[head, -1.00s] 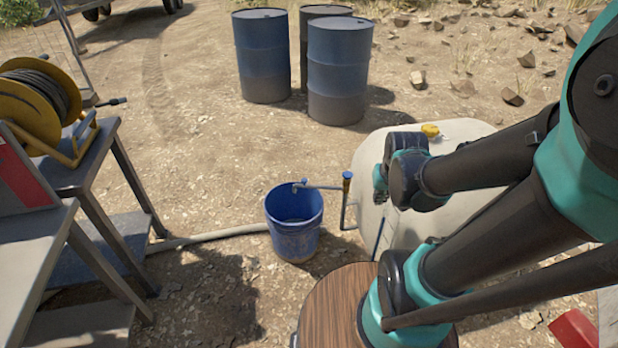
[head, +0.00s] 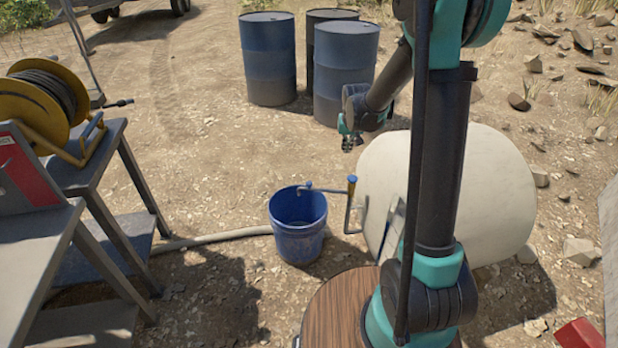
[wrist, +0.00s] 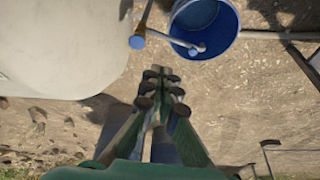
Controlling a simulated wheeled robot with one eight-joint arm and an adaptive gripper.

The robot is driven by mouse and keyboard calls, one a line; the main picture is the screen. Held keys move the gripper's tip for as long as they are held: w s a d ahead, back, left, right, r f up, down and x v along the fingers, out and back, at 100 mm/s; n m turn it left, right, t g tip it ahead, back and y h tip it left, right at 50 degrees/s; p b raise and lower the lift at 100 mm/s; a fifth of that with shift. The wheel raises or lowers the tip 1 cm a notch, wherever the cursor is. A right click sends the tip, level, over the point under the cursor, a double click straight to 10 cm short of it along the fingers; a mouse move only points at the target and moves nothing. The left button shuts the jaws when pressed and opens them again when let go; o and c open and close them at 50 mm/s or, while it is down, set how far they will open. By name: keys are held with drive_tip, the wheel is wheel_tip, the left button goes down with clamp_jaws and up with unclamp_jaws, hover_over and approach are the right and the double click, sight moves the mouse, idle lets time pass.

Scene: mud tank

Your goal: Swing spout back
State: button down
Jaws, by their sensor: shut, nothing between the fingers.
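The spout (head: 325,189) is a thin grey pipe that runs left from a blue-topped post (head: 351,190) beside the pale tank (head: 500,190). Its outer end is over the rim of the blue bucket (head: 298,240). In the wrist view the spout (wrist: 170,39) reaches from its blue cap to over the bucket (wrist: 222,44). My gripper (head: 347,142) is above and behind the spout and tank's left end, pointing down, apart from both. In the wrist view its fingers (wrist: 160,72) are together and empty.
Several blue and dark drums (head: 345,75) stand behind my gripper. A hose reel (head: 45,105) on a metal stand is at the left. A pale hose (head: 215,238) runs along the ground to the bucket. Open dirt lies between stand and drums.

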drive_tip(key=w+a+f, duration=0.7)
drive_tip(key=w+f, duration=0.2)
drive_tip(key=w+a+f, duration=0.7)
drive_tip(key=w+f, duration=0.2)
drive_tip(key=f, duration=0.1)
drive_tip(key=shift+w+a+f, duration=0.2)
drive_tip(key=shift+w+f, duration=0.1)
drive_tip(key=shift+w, duration=0.1)
drive_tip(key=shift+f, duration=0.1)
wheel_tip(320, 180, down, 10)
drive_tip(key=shift+s, duration=0.3)
